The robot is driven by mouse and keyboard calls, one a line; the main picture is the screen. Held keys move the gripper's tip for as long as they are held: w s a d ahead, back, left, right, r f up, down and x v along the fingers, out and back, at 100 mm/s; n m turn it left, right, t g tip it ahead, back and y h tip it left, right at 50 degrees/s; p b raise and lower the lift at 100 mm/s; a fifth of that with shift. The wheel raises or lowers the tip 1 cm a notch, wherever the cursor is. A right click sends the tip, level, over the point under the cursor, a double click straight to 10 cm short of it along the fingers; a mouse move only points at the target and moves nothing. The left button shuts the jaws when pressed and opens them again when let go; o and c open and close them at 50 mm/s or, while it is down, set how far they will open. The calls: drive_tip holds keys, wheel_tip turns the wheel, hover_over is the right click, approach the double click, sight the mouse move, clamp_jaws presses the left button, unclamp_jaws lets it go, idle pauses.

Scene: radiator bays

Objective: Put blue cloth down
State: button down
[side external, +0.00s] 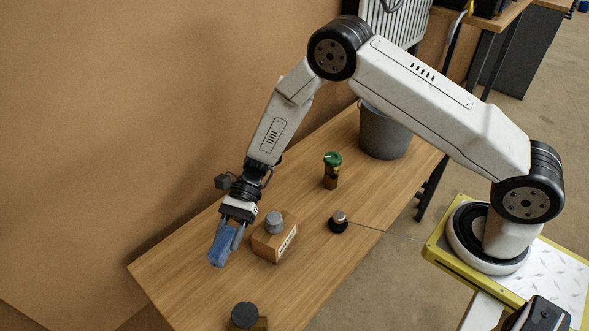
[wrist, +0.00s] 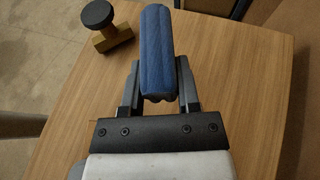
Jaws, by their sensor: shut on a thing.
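The blue cloth (side external: 222,245) is a folded or rolled bundle between the fingers of my gripper (side external: 232,234). In the wrist view the cloth (wrist: 158,50) stands out beyond the gripper's fingertips (wrist: 158,88), one dark finger on each side of it. My gripper is shut on the cloth and points down over the left part of the wooden table (side external: 180,270). Whether the cloth touches the table top cannot be told. The cloth's inner end is partly hidden by the fingers.
A cardboard box (side external: 268,245) with a grey knob-like thing (side external: 274,222) on it stands close right of the gripper. A dark round-topped piece (side external: 245,315) is at the front. A green-lidded jar (side external: 332,170), a small black-based item (side external: 338,224) and a grey bucket (side external: 384,133) stand further right.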

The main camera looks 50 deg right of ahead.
sight(217, 244)
drive_tip(key=shift+w+a+f, duration=0.25)
drive_tip(key=shift+w+f, duration=0.25)
drive_tip(key=shift+f, duration=0.2)
drive_tip(key=shift+w+a+f, duration=0.25)
drive_tip(key=shift+w+f, duration=0.3)
drive_tip(key=shift+f, duration=0.1)
drive_tip(key=shift+w+a+f, duration=0.25)
drive_tip(key=shift+w+f, duration=0.25)
drive_tip(key=shift+f, duration=0.2)
drive_tip(key=shift+w+a+f, duration=0.2)
drive_tip(key=shift+w+f, duration=0.15)
drive_tip(key=shift+f, duration=1.65)
drive_tip(key=shift+f, duration=0.1)
drive_tip(key=shift+c, duration=1.6)
unclamp_jaws()
